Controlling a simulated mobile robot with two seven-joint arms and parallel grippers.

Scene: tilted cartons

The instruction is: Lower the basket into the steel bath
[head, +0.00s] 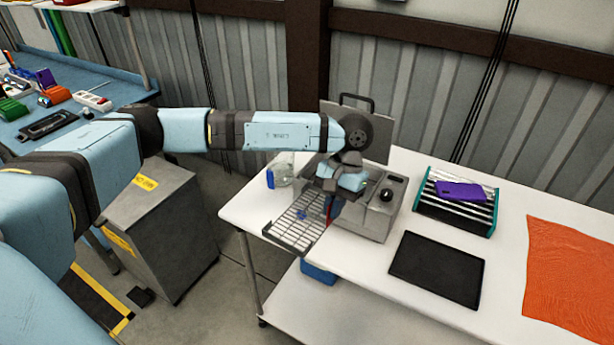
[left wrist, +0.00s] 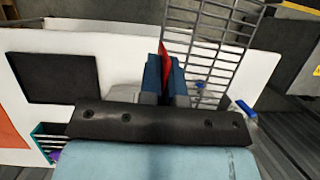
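The basket (head: 292,228) is a grey wire grid with a small blue piece in it, on the left of the bath in the head view. It also shows in the left wrist view (left wrist: 215,50). My left gripper (head: 332,203) is at the basket's right end. Its blue fingers (left wrist: 164,75) close around a red part that looks like the basket's handle; the arm partly hides the contact. The steel bath (head: 366,222) stands on the white table with a dark knob on top and its lid (head: 383,138) raised behind. My arm hides most of its opening. My right gripper is out of view.
On the white table (head: 520,300) are a clear jar (head: 284,170) behind the basket, a black mat (head: 437,268), a striped rack with a purple item (head: 460,191) and an orange cloth (head: 572,270). A grey cabinet (head: 160,240) stands left of the table.

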